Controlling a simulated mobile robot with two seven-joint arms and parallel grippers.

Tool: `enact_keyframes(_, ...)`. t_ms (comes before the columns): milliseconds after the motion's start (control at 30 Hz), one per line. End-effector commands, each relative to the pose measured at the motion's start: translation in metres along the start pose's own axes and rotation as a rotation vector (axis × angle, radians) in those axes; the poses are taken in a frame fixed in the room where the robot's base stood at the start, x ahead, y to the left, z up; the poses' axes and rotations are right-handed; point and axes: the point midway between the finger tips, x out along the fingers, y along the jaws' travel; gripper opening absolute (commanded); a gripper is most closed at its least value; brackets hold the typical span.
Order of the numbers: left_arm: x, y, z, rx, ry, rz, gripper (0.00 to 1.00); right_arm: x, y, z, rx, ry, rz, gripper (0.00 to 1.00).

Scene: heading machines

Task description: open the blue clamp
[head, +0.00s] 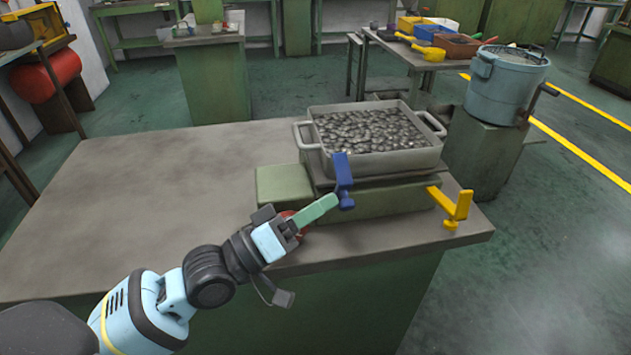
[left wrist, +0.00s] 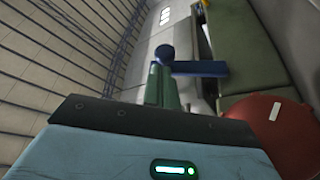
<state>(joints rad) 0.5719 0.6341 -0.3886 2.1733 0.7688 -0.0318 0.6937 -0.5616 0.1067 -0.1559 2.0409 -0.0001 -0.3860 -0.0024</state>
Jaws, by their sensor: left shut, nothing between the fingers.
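The blue clamp (head: 343,175) stands upright at the front of the green fixture (head: 390,203), against the near side of a grey tray (head: 385,163) full of small metal pieces. My left gripper (head: 328,201) has green fingers, shut with nothing between them. Their tips are at the lower end of the blue clamp; I cannot tell whether they touch. In the left wrist view the fingers (left wrist: 161,90) point at the round end of the blue clamp (left wrist: 200,68). A yellow clamp (head: 459,207) sticks out at the fixture's right front corner. My right gripper is not in view.
The table (head: 130,205) is clear on the left. A blue pot (head: 507,85) stands behind on the right.

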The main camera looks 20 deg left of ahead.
Motion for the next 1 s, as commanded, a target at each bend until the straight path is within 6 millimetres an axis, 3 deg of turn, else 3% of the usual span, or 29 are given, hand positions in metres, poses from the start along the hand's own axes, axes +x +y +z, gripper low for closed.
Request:
enact_keyframes(400,-0.013,-0.006,0.028,-0.011,0.001,-0.004,0.00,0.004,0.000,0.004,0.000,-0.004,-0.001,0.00)
enact_keyframes(500,-0.015,-0.009,0.033,0.061,-0.002,0.027,0.00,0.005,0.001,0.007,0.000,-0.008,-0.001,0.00)
enact_keyframes(1000,-0.019,-0.015,0.043,0.107,0.002,0.050,0.00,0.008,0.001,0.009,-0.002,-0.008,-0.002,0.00)
